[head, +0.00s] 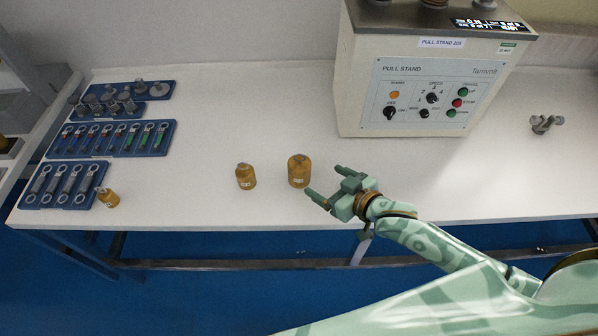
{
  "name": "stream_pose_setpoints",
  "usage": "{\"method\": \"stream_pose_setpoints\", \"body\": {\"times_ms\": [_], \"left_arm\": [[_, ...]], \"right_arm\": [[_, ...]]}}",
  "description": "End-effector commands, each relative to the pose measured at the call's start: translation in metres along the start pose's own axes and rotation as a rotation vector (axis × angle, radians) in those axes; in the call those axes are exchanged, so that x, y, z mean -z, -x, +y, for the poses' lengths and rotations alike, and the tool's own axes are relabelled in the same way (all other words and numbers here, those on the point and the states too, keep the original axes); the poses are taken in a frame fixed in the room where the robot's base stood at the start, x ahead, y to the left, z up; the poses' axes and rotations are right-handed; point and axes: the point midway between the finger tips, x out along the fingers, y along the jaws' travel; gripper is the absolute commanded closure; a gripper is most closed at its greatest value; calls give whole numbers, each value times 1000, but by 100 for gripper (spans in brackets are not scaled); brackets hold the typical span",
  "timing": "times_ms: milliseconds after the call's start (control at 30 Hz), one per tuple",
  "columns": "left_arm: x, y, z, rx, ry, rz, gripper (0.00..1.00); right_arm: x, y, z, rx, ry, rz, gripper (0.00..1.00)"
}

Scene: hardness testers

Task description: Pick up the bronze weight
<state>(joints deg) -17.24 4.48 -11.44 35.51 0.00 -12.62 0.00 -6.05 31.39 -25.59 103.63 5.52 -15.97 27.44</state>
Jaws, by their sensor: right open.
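Three bronze-coloured weights stand on the white table. The largest (299,171) is in the middle, just left of my right gripper. A middle-sized one (246,177) stands to its left. The smallest (108,198) is at the far left by the blue trays. My right gripper (322,184) is open and empty, its fingers pointing left beside the largest weight. I cannot tell whether a finger touches that weight. My left gripper is not in view.
A cream pull stand (420,105) stands on the table (215,110) behind the gripper. Blue trays (122,138) of tools lie at the left. A small metal fitting (543,124) lies at the right. The table between the trays and the middle weight is clear.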

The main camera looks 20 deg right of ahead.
Motion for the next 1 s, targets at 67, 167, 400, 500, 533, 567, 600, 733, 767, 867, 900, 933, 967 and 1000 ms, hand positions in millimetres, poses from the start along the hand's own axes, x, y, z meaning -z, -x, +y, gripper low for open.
{"method": "stream_pose_setpoints", "body": {"times_ms": [67,167,400,500,533,567,600,733,767,867,900,933,967,1000], "left_arm": [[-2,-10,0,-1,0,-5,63],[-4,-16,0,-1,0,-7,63],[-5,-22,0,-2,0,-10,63],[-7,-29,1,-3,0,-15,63],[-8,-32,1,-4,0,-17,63],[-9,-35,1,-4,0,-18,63],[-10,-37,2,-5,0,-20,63],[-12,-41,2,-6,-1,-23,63],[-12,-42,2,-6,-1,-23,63],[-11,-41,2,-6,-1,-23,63],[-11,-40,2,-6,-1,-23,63],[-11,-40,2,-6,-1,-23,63],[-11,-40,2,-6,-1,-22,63],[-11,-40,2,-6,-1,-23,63]], "right_arm": [[-3,-23,0,-1,1,0,19],[-3,-43,0,-1,1,0,19],[-2,-65,-1,-1,1,-2,19],[-5,-80,-3,-1,1,-2,19],[-6,-86,-4,0,1,-2,19],[-7,-91,-5,-1,1,-3,19],[-7,-98,-5,-2,2,-2,19],[-6,-111,-5,-1,2,-3,19],[-5,-113,-5,-1,3,-3,19],[-4,-113,-5,-1,3,-3,19],[-4,-113,-5,-1,3,-3,19],[-3,-113,-5,-1,3,-3,19],[-3,-113,-5,-1,3,-2,19],[-3,-113,-5,-1,3,-2,24]]}}
